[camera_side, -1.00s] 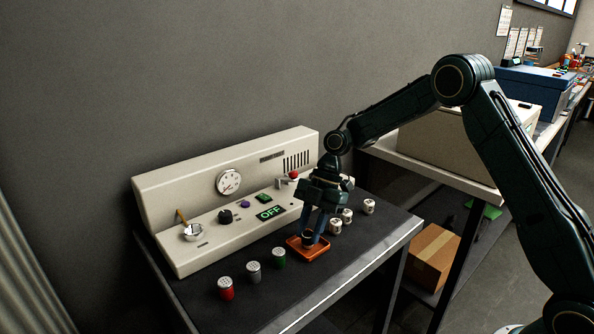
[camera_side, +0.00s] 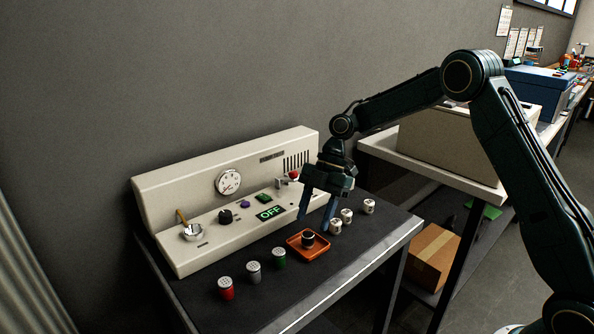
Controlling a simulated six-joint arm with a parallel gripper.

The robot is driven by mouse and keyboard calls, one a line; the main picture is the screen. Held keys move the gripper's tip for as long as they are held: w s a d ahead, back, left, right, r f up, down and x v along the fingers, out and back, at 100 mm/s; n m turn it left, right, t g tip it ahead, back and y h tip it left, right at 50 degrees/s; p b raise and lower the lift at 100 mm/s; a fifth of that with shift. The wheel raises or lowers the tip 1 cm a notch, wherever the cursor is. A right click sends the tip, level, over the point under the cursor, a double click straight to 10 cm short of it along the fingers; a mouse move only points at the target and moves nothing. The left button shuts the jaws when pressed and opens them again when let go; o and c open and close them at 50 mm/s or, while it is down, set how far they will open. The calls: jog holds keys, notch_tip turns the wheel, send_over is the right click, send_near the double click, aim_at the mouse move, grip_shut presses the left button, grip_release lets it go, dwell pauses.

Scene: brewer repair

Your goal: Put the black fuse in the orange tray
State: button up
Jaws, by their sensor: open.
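The black fuse (camera_side: 308,240) stands upright in the orange tray (camera_side: 318,255) on the dark bench top. My gripper (camera_side: 315,226) is open and empty, with its two fingers pointing down. It is raised above and a little behind the tray, apart from the fuse.
The cream brewer panel (camera_side: 225,205) with a dial, knobs and a green OFF display stands behind. Red (camera_side: 226,288), grey (camera_side: 253,272) and green (camera_side: 279,258) fuses stand left of the tray. Several white fuses (camera_side: 347,216) stand to its right. The bench front is clear.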

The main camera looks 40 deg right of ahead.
jog(key=v, duration=0.8)
jog(key=shift+d+r, duration=0.15)
dwell(0.5)
jog(key=s+a+r+m+t+h, duration=0.3)
jog(key=s+a+r+m+t, duration=0.15)
jog(key=s+r+m, duration=0.85)
jog(key=s+d+f+m+h, duration=0.1)
jog(key=s+m, duration=0.1)
jog(key=s, duration=0.4)
jog(key=s+d+f+m+t+h, duration=0.1)
jog(key=s+d+f+m, duration=0.1)
jog(key=s, duration=0.4)
jog(key=s+d+f+m+t, duration=0.1)
jog(key=s+f+m, duration=0.1)
jog(key=s, duration=0.4)
jog(key=shift+s+d+m+h, duration=0.15)
jog(key=shift+s+m+h, duration=0.2)
jog(key=shift+m, duration=0.35)
